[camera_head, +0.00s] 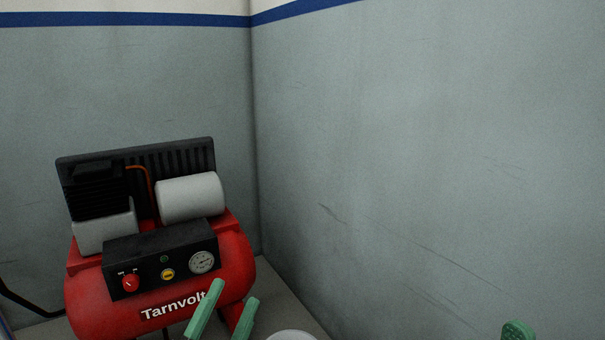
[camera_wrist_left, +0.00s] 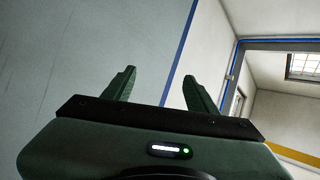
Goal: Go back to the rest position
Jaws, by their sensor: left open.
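My left gripper (camera_head: 234,294) shows at the bottom of the head view, its two green fingers apart with nothing between them. It is in front of the lower right part of a red compressor. In the left wrist view the same gripper (camera_wrist_left: 158,75) has its fingers spread and empty, with wall and room behind them. A single green tip (camera_head: 518,329) at the bottom right of the head view looks like part of my right gripper. The rest of it is out of frame, so its opening cannot be told.
The red compressor (camera_head: 88,296), lettered "Tarnvolt", stands in the corner with a black control panel (camera_head: 145,252), knob and gauge. Grey walls (camera_head: 430,150) with a blue stripe meet behind it. A white rounded thing (camera_head: 291,335) is cut off at the bottom edge.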

